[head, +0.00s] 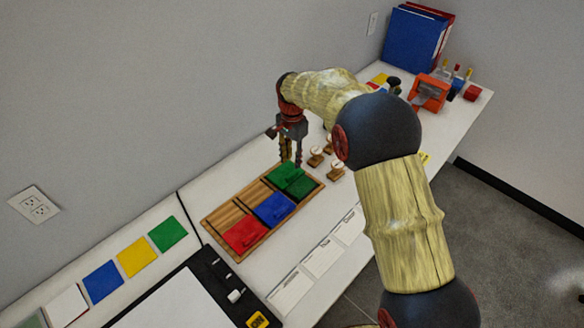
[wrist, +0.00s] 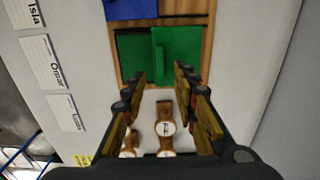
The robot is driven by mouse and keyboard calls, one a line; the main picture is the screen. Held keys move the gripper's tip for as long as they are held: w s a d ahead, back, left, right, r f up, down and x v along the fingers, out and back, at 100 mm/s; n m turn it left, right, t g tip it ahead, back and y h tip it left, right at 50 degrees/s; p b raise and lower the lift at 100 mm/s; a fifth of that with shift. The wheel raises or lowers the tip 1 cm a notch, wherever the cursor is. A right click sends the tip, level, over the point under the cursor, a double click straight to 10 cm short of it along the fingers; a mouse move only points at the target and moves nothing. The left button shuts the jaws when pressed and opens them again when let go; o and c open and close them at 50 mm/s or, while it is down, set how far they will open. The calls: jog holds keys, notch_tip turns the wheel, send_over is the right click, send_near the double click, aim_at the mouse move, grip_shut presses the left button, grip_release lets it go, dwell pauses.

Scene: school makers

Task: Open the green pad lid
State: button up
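A wooden tray (head: 215,216) on the white counter holds red, blue and green pads in a row. The green pad (head: 291,180) is at the far end, and it also shows in the wrist view (wrist: 181,52). A narrow raised green strip runs across it, with darker green to the strip's left in the wrist view. I cannot tell whether its lid is fully flat. My gripper (head: 291,160) points down near the tray's far end, by the green pad. In the wrist view my gripper (wrist: 161,76) is open, its fingers apart with nothing between the tips.
Several wooden stamps (head: 327,150) stand on the counter just beyond the tray. Name cards (head: 322,257) lie along the front edge. The wall is close behind the tray.

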jog(key=shift+r, duration=2.25)
jog(key=shift+n, duration=0.3)
jog(key=s+d+f+n, duration=0.2)
jog(key=s+n, duration=0.3)
jog(key=s, duration=0.2)
jog(key=s+d+r+n+t, duration=0.1)
jog(key=s+d+r, duration=0.4)
jog(key=s, duration=0.5)
jog(key=s+d+r+n+t, duration=0.1)
jog(key=s+d+r, duration=0.4)
jog(key=s, duration=0.5)
jog(key=s+d+r+n+t, duration=0.1)
jog(key=s+d+r+t, duration=0.2)
jog(key=s+d+r, duration=0.3)
jog(key=shift+s+r+t, duration=0.3)
jog(key=shift+s+r, duration=0.55)
jog(key=shift+s, duration=1.5)
